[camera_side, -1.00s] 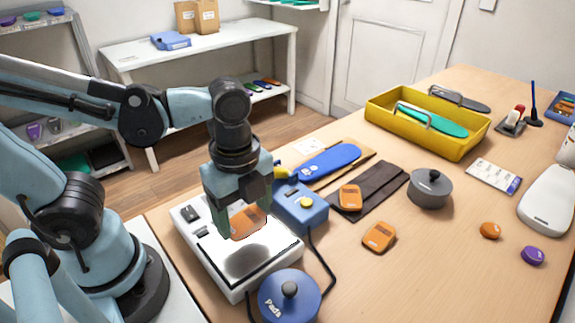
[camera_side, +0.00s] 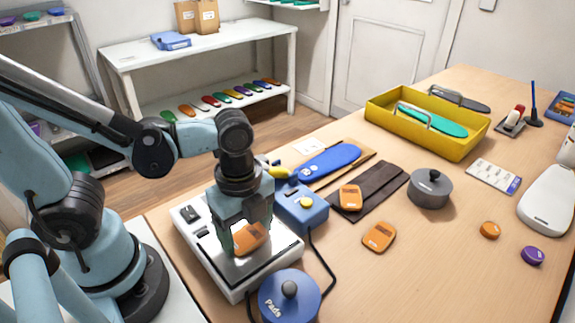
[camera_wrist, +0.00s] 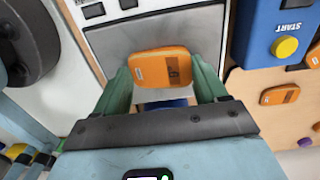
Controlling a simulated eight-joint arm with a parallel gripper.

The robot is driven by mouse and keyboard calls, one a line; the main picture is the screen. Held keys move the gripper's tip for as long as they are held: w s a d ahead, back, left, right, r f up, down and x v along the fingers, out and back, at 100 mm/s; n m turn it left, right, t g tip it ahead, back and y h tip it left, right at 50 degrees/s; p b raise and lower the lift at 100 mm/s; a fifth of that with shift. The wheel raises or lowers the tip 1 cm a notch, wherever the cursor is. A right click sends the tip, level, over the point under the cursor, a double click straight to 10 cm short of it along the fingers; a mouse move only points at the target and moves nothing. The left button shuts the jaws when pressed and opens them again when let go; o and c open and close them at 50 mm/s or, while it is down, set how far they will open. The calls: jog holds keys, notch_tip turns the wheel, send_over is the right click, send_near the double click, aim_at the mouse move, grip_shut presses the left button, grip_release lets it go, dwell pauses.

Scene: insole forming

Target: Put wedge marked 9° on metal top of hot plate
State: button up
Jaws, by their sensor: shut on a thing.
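My gripper (camera_side: 249,236) is shut on an orange wedge (camera_side: 253,238), over the metal top (camera_side: 283,247) of the white hot plate (camera_side: 222,270). In the wrist view, the wedge (camera_wrist: 150,67) lies crosswise between the green fingers (camera_wrist: 160,80), with the grey metal top (camera_wrist: 205,32) behind it. The wedge is very near the metal top; I cannot tell whether it touches. Its marking is too small to read. Another orange wedge (camera_side: 350,199) lies on the dark mat, and one more (camera_side: 379,238) lies on the bare table.
A blue box with a yellow button (camera_side: 302,207) stands right behind the hot plate. A blue round lid marked "Pads" (camera_side: 289,300) is at its front right. A grey lidded pot (camera_side: 430,188) and a yellow tray (camera_side: 437,143) stand farther right.

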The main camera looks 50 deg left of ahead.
aim_at(247, 236)
jog(key=o, duration=1)
jog(key=shift+r, duration=6.05)
jog(key=w+a+f+n+t, duration=0.3)
jog(key=w+a+n+t, duration=0.4)
jog(key=n, duration=1.1)
jog(key=shift+w+a+f, duration=0.25)
jog(key=shift+a+f, duration=0.1)
jog(key=shift+a, duration=0.15)
